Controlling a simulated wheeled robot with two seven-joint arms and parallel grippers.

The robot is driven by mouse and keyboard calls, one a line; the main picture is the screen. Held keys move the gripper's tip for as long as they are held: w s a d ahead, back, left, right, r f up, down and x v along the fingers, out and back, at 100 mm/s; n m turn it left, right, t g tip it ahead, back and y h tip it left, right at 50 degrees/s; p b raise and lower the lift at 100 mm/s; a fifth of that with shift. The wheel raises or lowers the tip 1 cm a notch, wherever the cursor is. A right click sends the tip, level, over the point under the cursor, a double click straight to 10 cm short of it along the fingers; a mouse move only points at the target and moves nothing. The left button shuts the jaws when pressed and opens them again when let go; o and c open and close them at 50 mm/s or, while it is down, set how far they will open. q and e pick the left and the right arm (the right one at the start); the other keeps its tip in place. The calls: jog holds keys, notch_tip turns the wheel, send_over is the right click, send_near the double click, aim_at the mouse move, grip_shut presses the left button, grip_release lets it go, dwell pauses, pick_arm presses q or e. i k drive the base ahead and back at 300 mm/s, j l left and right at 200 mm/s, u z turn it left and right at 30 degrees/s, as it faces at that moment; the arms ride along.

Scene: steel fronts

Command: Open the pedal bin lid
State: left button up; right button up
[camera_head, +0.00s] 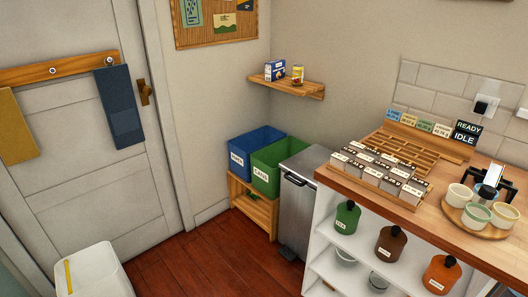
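The pedal bin (298,212) is a tall steel box standing on the floor between the wooden crate stand and the white shelf unit. Its grey lid (309,161) lies flat on top and looks closed. A dark piece sits at the front of the lid's edge. A dark pedal (288,253) shows low at the front of the bin, near the floor. Neither of my grippers is in view.
Blue (240,150) and green (268,178) bins stand left of the pedal bin. The wood-topped shelf unit (340,185) stands close on its right. Red-brown floor (215,262) is open in front. A white rounded object (95,275) is at lower left.

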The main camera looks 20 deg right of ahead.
aim_at(302, 166)
jog(key=i+z, duration=0.2)
jog(key=i, duration=0.25)
jog(key=i+j+z, duration=0.2)
jog(key=i, duration=0.25)
jog(key=i+j+z, duration=0.2)
jog(key=i, duration=0.25)
jog(key=i+j+z, duration=0.25)
jog(key=i, duration=0.15)
